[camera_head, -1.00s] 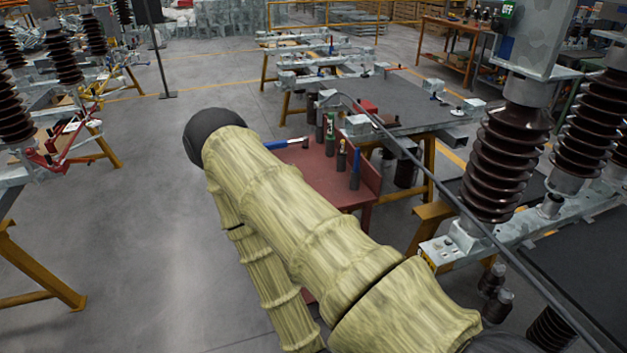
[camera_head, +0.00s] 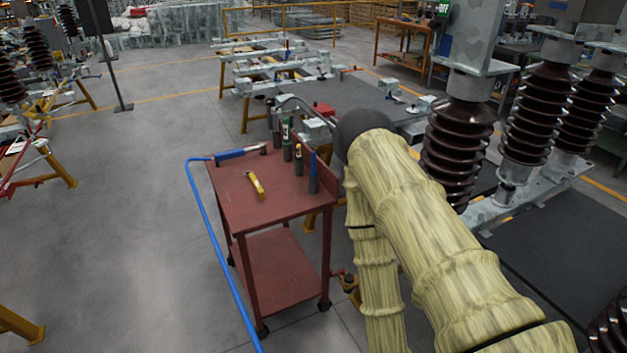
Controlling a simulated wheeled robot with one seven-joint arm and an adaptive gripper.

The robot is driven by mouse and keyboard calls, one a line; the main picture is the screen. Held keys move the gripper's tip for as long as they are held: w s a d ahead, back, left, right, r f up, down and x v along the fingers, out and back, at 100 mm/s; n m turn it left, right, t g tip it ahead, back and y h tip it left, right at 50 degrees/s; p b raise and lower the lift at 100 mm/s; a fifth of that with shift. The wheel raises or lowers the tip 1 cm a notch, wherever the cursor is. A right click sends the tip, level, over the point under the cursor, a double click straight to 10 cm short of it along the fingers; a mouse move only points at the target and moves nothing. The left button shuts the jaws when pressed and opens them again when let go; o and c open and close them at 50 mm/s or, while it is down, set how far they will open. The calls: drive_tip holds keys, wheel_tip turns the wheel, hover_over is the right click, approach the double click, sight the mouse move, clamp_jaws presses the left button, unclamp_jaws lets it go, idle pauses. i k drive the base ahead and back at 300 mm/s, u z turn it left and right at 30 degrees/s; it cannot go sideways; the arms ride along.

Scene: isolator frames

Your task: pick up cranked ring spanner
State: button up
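I cannot make out a cranked ring spanner for certain in the head view. A red two-shelf trolley (camera_head: 229,204) stands left of my arm. On its top lie a blue tool (camera_head: 238,153) with a blue hose at the far edge and a small yellow-handled tool (camera_head: 256,185) near the middle. Several dark upright holders with coloured handles, such as a blue one (camera_head: 313,172), stand along its right side. My arm, in a pale yellow sleeve, fills the lower right, right of the trolley. My gripper is out of sight.
Brown ribbed insulators (camera_head: 460,150) on metal frames stand to the right of my arm. The blue hose (camera_head: 213,240) hangs left of the trolley to the floor. A frame with a dark grey top (camera_head: 350,96) stands behind. The floor (camera_head: 130,240) at left is open.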

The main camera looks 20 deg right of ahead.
sight(260, 190)
drive_tip(key=z, duration=0.1)
drive_tip(key=i, duration=1.65)
drive_tip(key=k, duration=0.8)
drive_tip(key=u, duration=0.6)
